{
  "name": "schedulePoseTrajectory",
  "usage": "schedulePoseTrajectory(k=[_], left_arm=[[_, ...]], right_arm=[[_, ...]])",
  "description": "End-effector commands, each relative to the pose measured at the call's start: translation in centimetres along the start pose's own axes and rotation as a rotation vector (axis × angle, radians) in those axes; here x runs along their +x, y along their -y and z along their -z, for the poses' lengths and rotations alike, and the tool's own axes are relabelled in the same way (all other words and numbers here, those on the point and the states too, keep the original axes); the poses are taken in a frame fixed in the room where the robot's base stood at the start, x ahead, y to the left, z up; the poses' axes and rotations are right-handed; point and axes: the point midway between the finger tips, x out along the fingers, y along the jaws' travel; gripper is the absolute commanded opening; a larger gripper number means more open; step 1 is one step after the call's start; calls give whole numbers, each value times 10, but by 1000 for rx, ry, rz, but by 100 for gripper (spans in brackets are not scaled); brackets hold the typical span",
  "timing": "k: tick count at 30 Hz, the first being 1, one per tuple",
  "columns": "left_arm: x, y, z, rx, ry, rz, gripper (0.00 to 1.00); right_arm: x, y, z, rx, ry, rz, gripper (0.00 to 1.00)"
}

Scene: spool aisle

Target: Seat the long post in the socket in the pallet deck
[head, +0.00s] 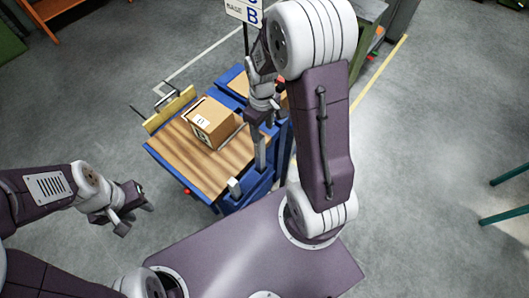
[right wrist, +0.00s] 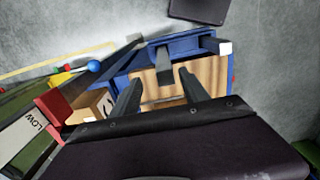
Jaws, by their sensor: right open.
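The pallet deck (head: 205,172) is a wood-topped surface on a blue frame, and its wood also shows in the right wrist view (right wrist: 210,75). A grey post (head: 260,152) stands at its right side, just below my right gripper (head: 262,112). In the right wrist view a dark post (right wrist: 163,60) shows between the two spread fingers of my right gripper (right wrist: 160,78), with no visible contact. A shorter white-topped post (head: 234,187) is at the near edge. I cannot tell which is the long post; no socket can be made out. My left gripper (head: 134,214) is empty, its fingers apart, left of the deck.
A cardboard box (head: 213,122) sits on the deck, with a yellow board (head: 169,110) along its far left edge. A sign (head: 244,12) stands behind. Green legs (head: 505,216) are at the far right. Grey floor is free left and right.

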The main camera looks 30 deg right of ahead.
Motion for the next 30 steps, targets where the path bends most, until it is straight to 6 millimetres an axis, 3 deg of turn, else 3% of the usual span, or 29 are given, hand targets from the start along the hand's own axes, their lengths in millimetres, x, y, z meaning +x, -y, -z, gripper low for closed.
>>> schedulePoseTrajectory(k=[6,13,21,28,29,30], left_arm=[[-2,0,0,0,0,0,36],[-4,0,0,0,0,0,36],[-9,0,1,0,0,0,36],[-9,0,1,0,0,0,36],[-9,0,1,0,0,0,36],[-9,0,1,0,0,0,36]], right_arm=[[32,1,-1,0,4,3,53],[44,1,0,1,3,2,53],[87,2,4,1,3,2,53],[90,2,4,1,0,0,53],[90,2,4,1,0,0,50],[90,2,4,1,0,0,39]])
